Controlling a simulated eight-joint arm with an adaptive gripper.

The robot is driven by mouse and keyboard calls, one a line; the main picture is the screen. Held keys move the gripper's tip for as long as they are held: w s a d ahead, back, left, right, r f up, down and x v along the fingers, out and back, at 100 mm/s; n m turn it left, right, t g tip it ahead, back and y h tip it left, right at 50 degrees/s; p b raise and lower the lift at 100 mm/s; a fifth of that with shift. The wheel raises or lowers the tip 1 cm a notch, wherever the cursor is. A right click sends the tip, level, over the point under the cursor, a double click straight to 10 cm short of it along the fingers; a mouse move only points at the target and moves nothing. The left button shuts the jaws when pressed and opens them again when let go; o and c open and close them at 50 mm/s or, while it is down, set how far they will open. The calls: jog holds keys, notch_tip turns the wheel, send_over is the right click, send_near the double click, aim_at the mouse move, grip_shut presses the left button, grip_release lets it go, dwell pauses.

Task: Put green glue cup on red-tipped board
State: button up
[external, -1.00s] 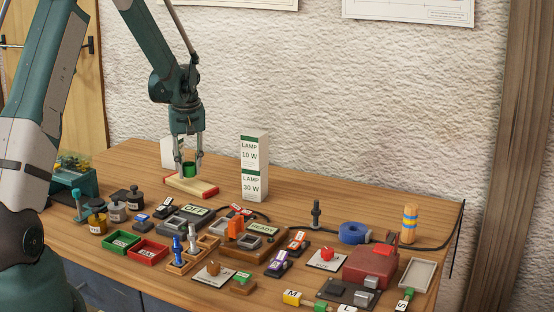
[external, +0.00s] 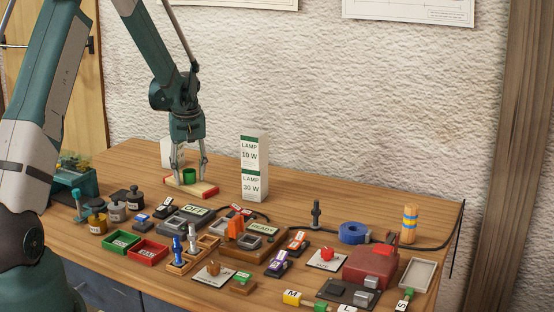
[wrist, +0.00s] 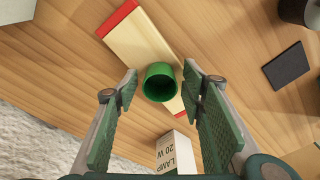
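The green glue cup (external: 189,175) stands upright on the pale board with red tips (external: 207,191), at the back left of the table. In the wrist view the cup (wrist: 160,82) sits over the board (wrist: 140,40), with a red tip showing at the far end and part of another near the cup. My gripper (external: 190,171) is open around the cup, one finger on each side. In the wrist view a gap shows between the cup and each fingertip of my gripper (wrist: 161,80).
A white lamp box (wrist: 174,152) stands close behind the board. A taller stack of lamp boxes (external: 254,168) stands to its right. Dark bottles (external: 134,198), a green tray (external: 121,243) and a red tray (external: 148,251) lie in front. Wall-side table at right is mostly clear.

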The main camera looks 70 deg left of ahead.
aim_at(191, 183)
jog(key=shift+r, duration=0.15)
notch_tip(191, 183, up, 12)
jog(key=d, duration=0.1)
jog(key=shift+d+p, duration=0.25)
jog(key=shift+p, duration=0.05)
dwell(0.5)
dwell(0.6)
jog(key=shift+w+d, duration=0.1)
dwell(0.3)
